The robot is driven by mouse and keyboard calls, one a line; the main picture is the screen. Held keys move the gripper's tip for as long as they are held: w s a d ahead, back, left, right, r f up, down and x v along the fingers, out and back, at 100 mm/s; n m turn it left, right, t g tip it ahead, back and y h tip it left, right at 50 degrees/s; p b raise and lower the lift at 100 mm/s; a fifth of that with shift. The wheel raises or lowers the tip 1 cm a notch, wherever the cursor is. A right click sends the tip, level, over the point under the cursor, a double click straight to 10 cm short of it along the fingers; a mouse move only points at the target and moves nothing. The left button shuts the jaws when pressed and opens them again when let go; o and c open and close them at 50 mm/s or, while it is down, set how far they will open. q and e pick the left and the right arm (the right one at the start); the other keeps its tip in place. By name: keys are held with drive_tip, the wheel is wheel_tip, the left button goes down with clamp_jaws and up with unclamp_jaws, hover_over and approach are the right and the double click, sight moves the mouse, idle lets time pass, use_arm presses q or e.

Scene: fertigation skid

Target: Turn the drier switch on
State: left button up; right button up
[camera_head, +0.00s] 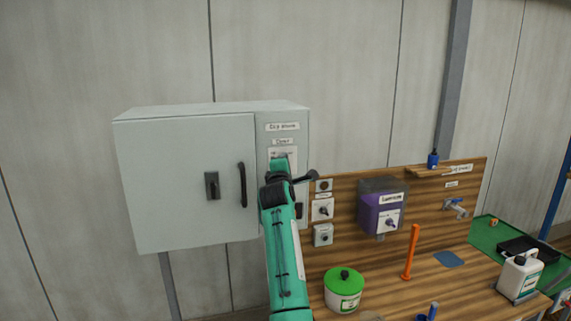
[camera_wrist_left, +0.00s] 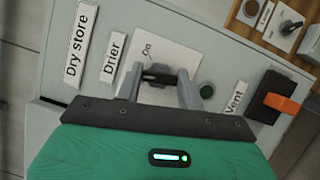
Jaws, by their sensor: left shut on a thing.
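The drier switch (camera_wrist_left: 157,74) is a dark handle on a white plate marked "On", beside the "Drier" label (camera_wrist_left: 113,57) in the left wrist view. My left gripper (camera_wrist_left: 158,88) has one finger on each side of the handle and is shut on it. In the head view my left gripper (camera_head: 282,168) is up against the narrow right-hand panel of the grey cabinet (camera_head: 185,180), and my gripper and arm hide the switch there. The exact angle of the handle is hard to tell between the fingers. My right gripper is not in view.
A vent switch with an orange lever (camera_wrist_left: 282,103) and a round green lamp or button (camera_wrist_left: 207,91) sit close to my fingers. The cabinet door has a black handle (camera_head: 242,185). A wooden board (camera_head: 340,255) with a purple box (camera_head: 380,213) stands to the right.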

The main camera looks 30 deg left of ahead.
use_arm(q)
drive_tip(key=m+g, duration=0.1)
drive_tip(key=m, duration=0.2)
drive_tip(key=m+g, duration=0.1)
drive_tip(key=m, duration=0.2)
drive_tip(key=m+g+p, duration=0.1)
drive_tip(key=m+g, duration=0.1)
drive_tip(key=m, duration=0.1)
drive_tip(key=shift+r, duration=0.5)
idle(0.3)
drive_tip(key=o, duration=0.9)
drive_tip(key=shift+o, duration=0.5)
drive_tip(key=shift+w+a+f+h, duration=0.1)
drive_tip(key=shift+f+h, duration=0.15)
drive_tip(key=shift+h, duration=0.05)
